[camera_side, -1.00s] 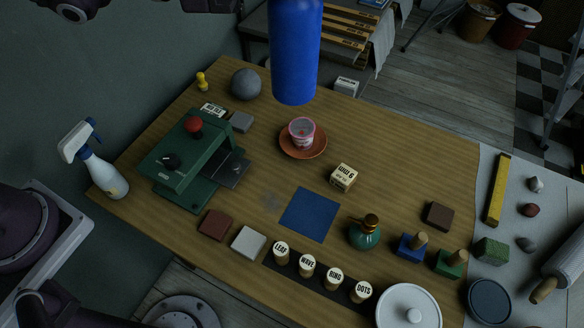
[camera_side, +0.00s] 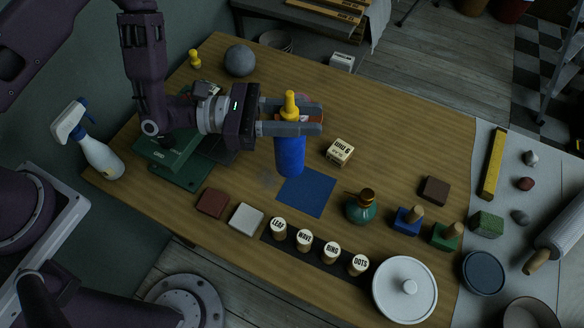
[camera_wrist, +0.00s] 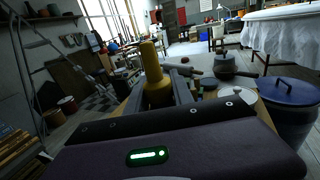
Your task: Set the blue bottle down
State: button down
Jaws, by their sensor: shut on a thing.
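The blue bottle (camera_side: 290,154) has a yellow cap (camera_side: 290,104) and is upright. My gripper (camera_side: 312,118) is shut on it near the top, one finger on each side, reaching in from the left. The bottle's lower end overlaps the far left edge of the flat blue square (camera_side: 308,194) in the side view. I cannot tell whether its base touches the table or hangs just above. In the wrist view the yellow cap (camera_wrist: 151,75) stands between the fingers, and the blue body is hidden.
A cream block (camera_side: 339,151) is right of the bottle. A green bottle (camera_side: 361,206) stands beyond the square's right edge, and several labelled stamps (camera_side: 304,240) line its near side. The green press (camera_side: 178,160) is under my arm.

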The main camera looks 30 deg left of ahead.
aim_at(303, 146)
notch_tip(303, 146, down, 8)
jog(key=shift+f, duration=0.1)
jog(key=c, duration=1.1)
grip_release()
